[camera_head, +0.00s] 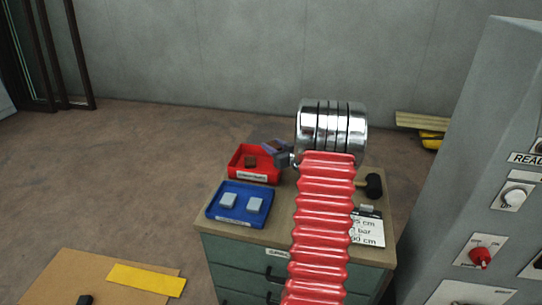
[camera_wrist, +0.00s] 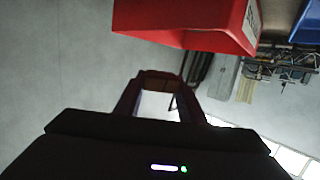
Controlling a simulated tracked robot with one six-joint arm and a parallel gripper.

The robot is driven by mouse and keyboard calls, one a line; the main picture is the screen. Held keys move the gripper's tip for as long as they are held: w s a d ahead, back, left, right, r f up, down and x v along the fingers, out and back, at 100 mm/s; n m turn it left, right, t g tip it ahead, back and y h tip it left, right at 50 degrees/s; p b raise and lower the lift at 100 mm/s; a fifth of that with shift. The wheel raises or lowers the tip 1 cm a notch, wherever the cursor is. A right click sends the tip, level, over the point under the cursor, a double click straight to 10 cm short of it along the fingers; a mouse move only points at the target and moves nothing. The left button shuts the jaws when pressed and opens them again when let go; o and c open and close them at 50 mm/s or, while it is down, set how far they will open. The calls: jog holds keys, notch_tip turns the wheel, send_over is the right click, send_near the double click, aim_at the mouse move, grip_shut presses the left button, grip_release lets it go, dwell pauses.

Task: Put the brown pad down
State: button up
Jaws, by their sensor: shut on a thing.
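My gripper (camera_head: 268,150) is at the right side of the red tray (camera_head: 238,176) on the cabinet top, its fingers pointing left over the tray. It is shut on the brown pad (camera_head: 250,161), a small dark brown block that shows against the inside of the red tray. In the wrist view the brown pad (camera_wrist: 160,76) spans the two fingertips, with a bright gap behind it. The red tray (camera_wrist: 190,25) shows there at the top. I cannot tell whether the pad touches the tray floor.
A blue tray (camera_head: 215,214) with two light grey pads stands in front of the red tray. A black mallet (camera_head: 373,186) and a sign (camera_head: 370,229) are on the right of the cabinet top. A grey control panel (camera_head: 500,150) rises at the far right.

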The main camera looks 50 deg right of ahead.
jog(key=shift+f, duration=1.75)
jog(key=shift+f, duration=0.6)
jog(key=o, duration=1)
jog(key=shift+o, duration=0.2)
jog(key=shift+r, duration=0.1)
jog(key=shift+r, duration=0.6)
jog(key=v, duration=1.2)
